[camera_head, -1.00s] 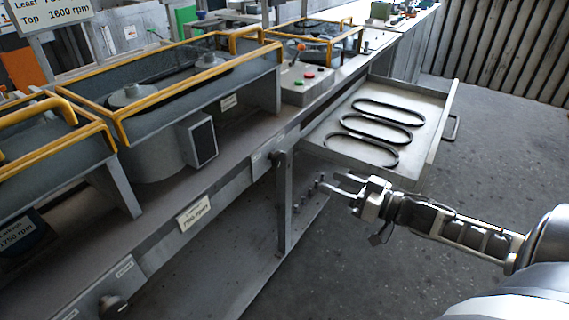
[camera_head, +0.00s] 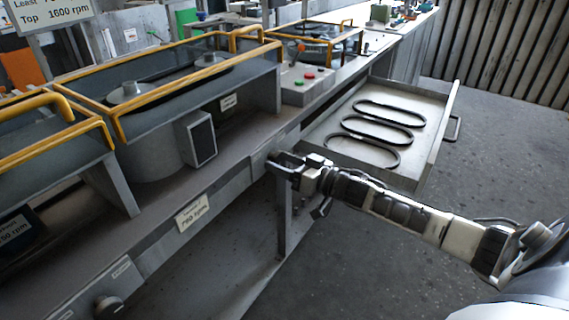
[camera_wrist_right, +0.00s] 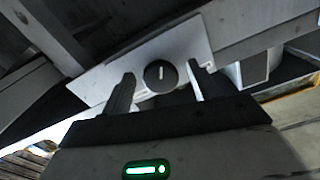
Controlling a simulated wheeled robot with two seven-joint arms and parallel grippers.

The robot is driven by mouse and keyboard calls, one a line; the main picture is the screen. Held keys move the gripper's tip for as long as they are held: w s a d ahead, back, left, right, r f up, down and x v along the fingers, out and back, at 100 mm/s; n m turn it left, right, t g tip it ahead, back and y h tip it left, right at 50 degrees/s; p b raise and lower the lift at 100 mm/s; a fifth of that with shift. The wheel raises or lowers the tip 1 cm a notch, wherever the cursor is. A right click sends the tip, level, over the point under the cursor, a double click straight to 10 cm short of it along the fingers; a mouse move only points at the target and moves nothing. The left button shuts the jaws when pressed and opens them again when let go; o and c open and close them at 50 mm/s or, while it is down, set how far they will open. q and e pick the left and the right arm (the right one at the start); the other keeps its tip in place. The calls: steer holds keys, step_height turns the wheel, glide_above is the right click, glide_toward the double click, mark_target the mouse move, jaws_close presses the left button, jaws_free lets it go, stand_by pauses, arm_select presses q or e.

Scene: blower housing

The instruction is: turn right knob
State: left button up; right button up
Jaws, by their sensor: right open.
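The right knob (camera_wrist_right: 160,76) is round and dark with a pale upright mark, on a light plate (camera_wrist_right: 190,42) in the right wrist view. My right gripper (camera_wrist_right: 162,84) is open there, with one finger at each side of the knob; I cannot tell whether they touch it. In the head view my right gripper (camera_head: 274,163) is at the bench's front panel and hides the right knob. My left gripper is not in view.
Another knob (camera_head: 108,307) sits on the front panel at lower left. An open drawer (camera_head: 432,160) with several black belts (camera_head: 376,131) stands just beyond my right arm. Yellow-framed guards (camera_head: 190,74) and a button box (camera_head: 303,85) stand on the bench. The floor at right is clear.

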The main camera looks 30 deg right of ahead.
steer(key=c, duration=1)
steer(key=shift+o, duration=0.2)
